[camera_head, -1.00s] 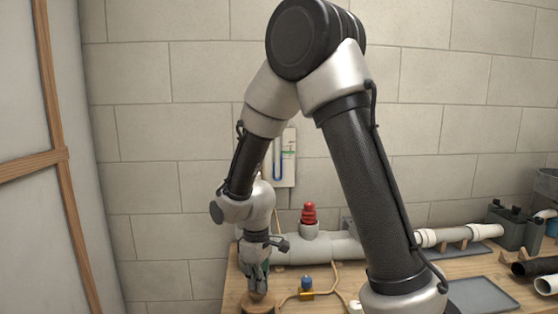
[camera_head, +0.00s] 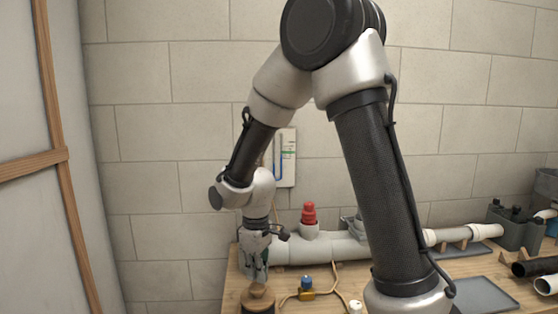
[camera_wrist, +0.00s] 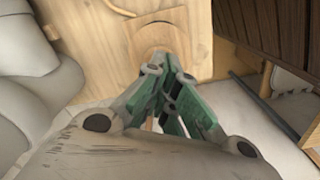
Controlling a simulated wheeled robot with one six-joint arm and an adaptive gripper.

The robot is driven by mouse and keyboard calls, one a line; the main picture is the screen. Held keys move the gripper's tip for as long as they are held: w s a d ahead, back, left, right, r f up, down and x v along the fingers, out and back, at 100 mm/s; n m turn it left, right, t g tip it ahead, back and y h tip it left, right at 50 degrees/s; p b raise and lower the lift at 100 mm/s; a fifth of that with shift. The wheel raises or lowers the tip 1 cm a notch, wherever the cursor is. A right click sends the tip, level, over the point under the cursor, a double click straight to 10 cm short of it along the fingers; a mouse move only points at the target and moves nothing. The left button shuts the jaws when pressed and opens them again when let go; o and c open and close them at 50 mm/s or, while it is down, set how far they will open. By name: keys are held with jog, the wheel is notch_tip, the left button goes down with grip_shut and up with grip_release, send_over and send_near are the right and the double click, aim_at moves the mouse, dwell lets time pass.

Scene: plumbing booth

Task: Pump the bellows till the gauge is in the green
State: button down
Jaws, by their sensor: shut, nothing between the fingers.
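The bellows (camera_head: 257,303) stands at the front left of the bench, with a round wooden top and a darker body. Its round top also shows in the wrist view (camera_wrist: 158,38). My gripper (camera_head: 258,279) points down just over the top, its fingers together and empty; the wrist view shows the green and grey fingers (camera_wrist: 166,82) converging in front of the disc. I cannot tell whether the tips touch it. The gauge (camera_head: 286,158), a white wall panel with a blue-filled tube, is partly hidden by my arm; its green zone is not readable.
A grey pipe (camera_head: 335,248) runs along the back of the wooden bench (camera_head: 335,276), with a red fitting (camera_head: 309,213) on it. A brass valve with a blue cap (camera_head: 306,284) and a tan hose lie right of the bellows. A dark tray (camera_head: 482,296) and loose pipes lie farther right.

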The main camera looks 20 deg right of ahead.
aim_at(258, 286)
jog(key=shift+f, duration=2.2)
jog(key=shift+r, duration=2.25)
jog(key=shift+f, duration=0.1)
